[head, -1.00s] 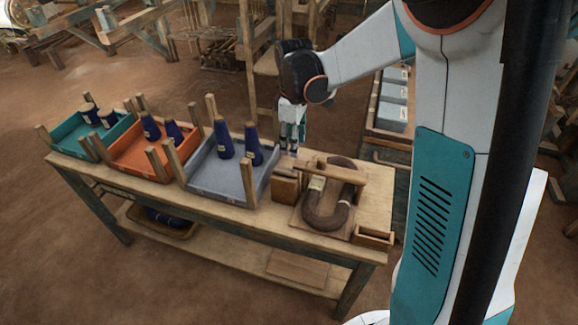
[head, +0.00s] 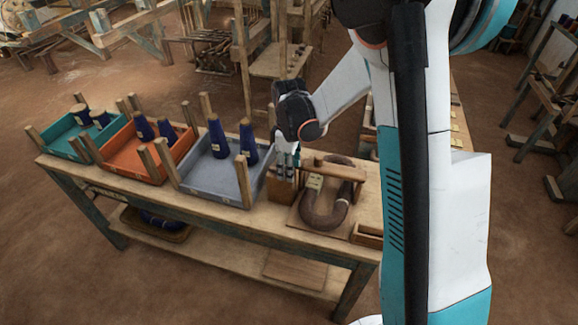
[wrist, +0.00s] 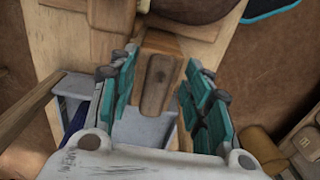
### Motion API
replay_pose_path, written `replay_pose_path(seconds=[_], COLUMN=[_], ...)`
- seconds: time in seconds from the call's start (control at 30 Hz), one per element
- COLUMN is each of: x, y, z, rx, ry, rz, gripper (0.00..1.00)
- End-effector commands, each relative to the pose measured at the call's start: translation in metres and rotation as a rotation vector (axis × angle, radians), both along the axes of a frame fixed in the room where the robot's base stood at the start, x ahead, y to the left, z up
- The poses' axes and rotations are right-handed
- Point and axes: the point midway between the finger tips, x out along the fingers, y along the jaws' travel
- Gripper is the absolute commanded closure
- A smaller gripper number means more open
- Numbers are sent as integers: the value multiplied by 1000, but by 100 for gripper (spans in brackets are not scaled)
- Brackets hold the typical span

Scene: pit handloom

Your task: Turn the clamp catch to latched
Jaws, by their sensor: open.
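The clamp catch (wrist: 155,88) is a small oblong wooden piece lying along the top of a wooden clamp block in the wrist view. In the head view the clamp block (head: 281,188) stands at the left of the clamp, and my gripper hides its top. A wooden bar (head: 338,170) crosses a brown fibre hank (head: 323,208) on a board. My gripper (head: 287,160) is just above the block. In the wrist view my gripper (wrist: 160,66) is open, with a teal finger on each side of the catch; contact cannot be told.
Left of the clamp, grey (head: 200,180), orange (head: 125,158) and teal (head: 60,143) trays with upright posts hold dark blue cones. The grey tray's corner post stands close to the block. A small wooden box (head: 368,235) lies at the bench's right front.

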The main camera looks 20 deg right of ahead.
Motion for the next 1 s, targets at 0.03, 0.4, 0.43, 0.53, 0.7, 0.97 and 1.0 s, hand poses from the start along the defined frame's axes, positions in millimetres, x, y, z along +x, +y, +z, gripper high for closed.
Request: replay_pose_path(seconds=[0.03, 0.4, 0.43, 0.53, 0.7, 0.97, 1.0], x=[0, 0, 0, 0, 0, 0, 0], y=[0, 0, 0, 0, 0, 0, 0], z=[0, 0, 0, 0, 0, -1, -1], rx=[0, 0, 0, 0, 0, 0, 0], ry=[0, 0, 0, 0, 0, 0, 0], rz=[0, -1, -3, -14, -73, -261, -298], gripper=[55, 99, 99, 99, 99, 99, 99])
